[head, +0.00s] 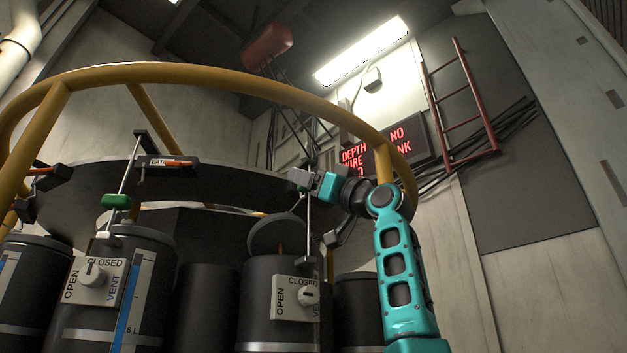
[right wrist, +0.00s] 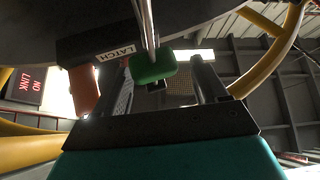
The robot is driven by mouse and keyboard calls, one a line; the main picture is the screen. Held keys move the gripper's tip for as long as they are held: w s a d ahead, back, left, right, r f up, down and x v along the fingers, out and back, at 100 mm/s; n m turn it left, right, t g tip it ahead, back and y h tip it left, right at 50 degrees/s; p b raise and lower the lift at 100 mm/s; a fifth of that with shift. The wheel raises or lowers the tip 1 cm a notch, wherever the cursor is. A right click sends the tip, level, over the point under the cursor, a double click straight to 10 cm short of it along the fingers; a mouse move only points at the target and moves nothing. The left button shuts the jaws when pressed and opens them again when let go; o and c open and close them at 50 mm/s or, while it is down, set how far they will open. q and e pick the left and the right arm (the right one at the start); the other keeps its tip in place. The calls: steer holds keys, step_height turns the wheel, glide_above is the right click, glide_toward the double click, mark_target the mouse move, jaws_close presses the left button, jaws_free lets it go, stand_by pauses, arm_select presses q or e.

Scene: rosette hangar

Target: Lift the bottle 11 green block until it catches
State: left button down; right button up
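My right gripper (head: 302,180) is at the thin upright rod over the right-hand front bottle (head: 262,275). In the right wrist view, a green block (right wrist: 153,66) on the rod sits between my two fingers. The fingers are apart, and a gap shows between the block and the right finger. In the head view my gripper mostly covers this block. A dark catch labelled LATCH (right wrist: 113,53) with an orange-red lever (right wrist: 84,90) is beside the block, under the dark plate. No bottle number is readable. My left gripper is not in view.
A yellow ring rail (head: 200,73) curves around the rack, close to my right arm. A left bottle (head: 115,285) has its own rod, green block (head: 117,201) and latch (head: 165,162). Vent knobs (head: 308,295) sit on the bottle fronts. A red-lettered sign (head: 355,158) hangs behind.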

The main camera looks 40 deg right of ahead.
steer(key=b+v, duration=0.6)
steer(key=v, duration=0.3)
steer(key=shift+b, duration=0.3)
stand_by(0.4)
steer(key=shift+w+d+f, duration=0.1)
steer(key=shift+d, duration=0.05)
stand_by(0.3)
